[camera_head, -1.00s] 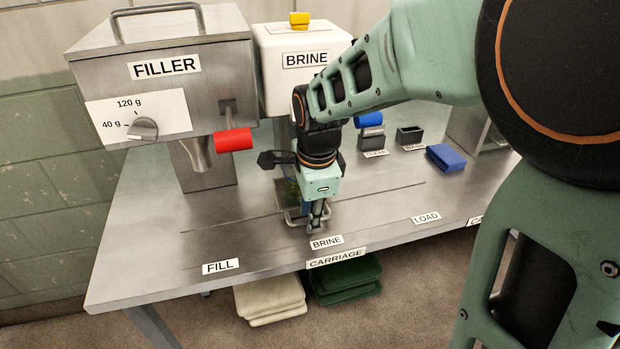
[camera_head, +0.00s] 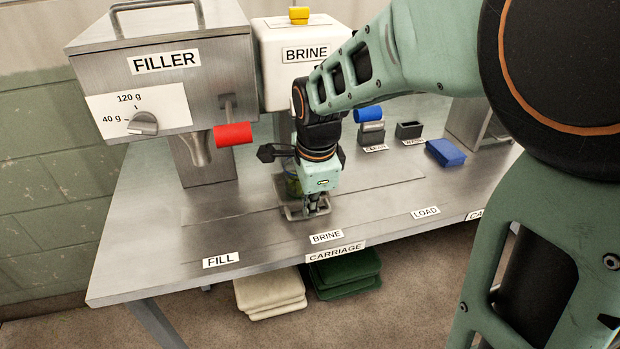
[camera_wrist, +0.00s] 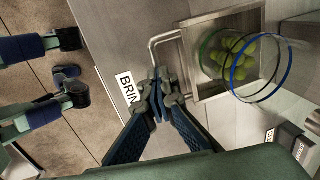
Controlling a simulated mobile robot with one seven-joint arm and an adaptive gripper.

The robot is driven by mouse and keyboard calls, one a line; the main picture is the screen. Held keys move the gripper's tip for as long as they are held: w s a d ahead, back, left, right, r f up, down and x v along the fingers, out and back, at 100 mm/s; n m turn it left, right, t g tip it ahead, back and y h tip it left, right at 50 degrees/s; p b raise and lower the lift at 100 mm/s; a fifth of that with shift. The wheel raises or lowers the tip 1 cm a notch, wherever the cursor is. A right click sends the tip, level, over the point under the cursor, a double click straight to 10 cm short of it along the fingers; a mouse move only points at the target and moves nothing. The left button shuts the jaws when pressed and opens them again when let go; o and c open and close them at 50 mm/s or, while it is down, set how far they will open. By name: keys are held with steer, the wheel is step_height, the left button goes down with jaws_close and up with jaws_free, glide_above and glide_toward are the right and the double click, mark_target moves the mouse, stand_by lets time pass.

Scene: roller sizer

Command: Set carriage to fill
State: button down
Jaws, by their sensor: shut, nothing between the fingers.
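The carriage (camera_head: 293,213) is a square metal tray with a bent-rod handle (camera_wrist: 153,54) at its front. It stands behind the BRINE label (camera_head: 326,237), under the brine unit. A clear jar (camera_wrist: 233,62) with a blue rim and several yellow-green round pieces sits in the carriage. My gripper (camera_head: 317,208) is low over the front of the carriage. In the wrist view my gripper (camera_wrist: 162,88) has its fingertips together at the handle, with nothing seen between them. Whether they touch the rod I cannot tell. The FILL label (camera_head: 221,260) is at the left of the front edge.
The filler (camera_head: 165,85) with a red lever (camera_head: 233,134) stands behind the FILL position. The LOAD label (camera_head: 426,212) is to the right. A blue block (camera_head: 445,152) and small holders lie at the right back. The bench between the carriage and FILL is clear.

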mark_target(292, 218)
steer(key=a, duration=0.1)
steer(key=s+a, duration=0.1)
steer(key=a+b, duration=0.1)
steer(key=a, duration=0.1)
steer(key=shift+s+f, duration=0.2)
steer(key=shift+f, duration=0.05)
steer(key=shift+d, duration=0.1)
steer(key=c, duration=2)
jaws_free()
steer(key=shift+f, duration=0.1)
steer(key=shift+c, duration=0.2)
steer(key=shift+w, duration=0.1)
steer(key=shift+r, duration=0.2)
